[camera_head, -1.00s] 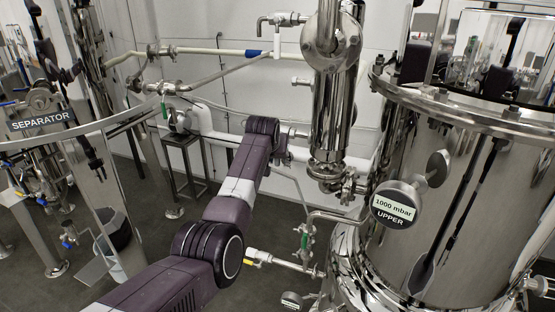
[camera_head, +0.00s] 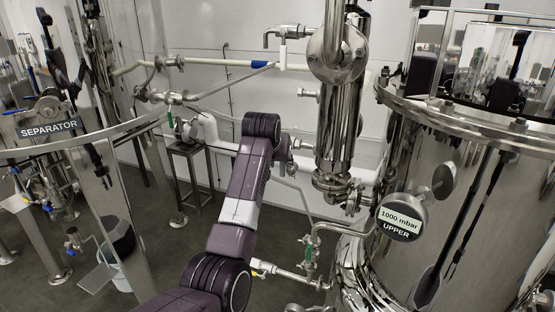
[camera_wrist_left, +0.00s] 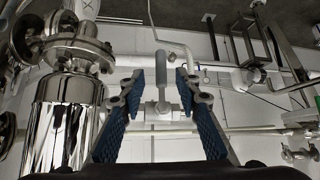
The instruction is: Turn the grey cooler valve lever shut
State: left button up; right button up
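The grey lever (camera_wrist_left: 162,85) stands out from its pale valve body (camera_wrist_left: 160,122) in the left wrist view. It sits between the two blue-padded fingers of my left gripper (camera_wrist_left: 161,76). The fingers are open, with a visible gap on each side of the lever; I cannot tell how deep it lies between them. In the head view my left gripper (camera_head: 282,147) shows small and dark beyond the purple wrist. The lever is not clear there, as wrist and gripper cover that spot. My right gripper is in neither view.
A polished column (camera_head: 338,100) stands close to the right of my gripper. The large steel tank with the UPPER gauge (camera_head: 402,211) is at the right. A white pipe (camera_head: 215,135) runs behind the wrist. A dark stand (camera_head: 187,150) is at the left.

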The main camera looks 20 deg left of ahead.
pick_arm(q)
jog(key=shift+v, duration=2.15)
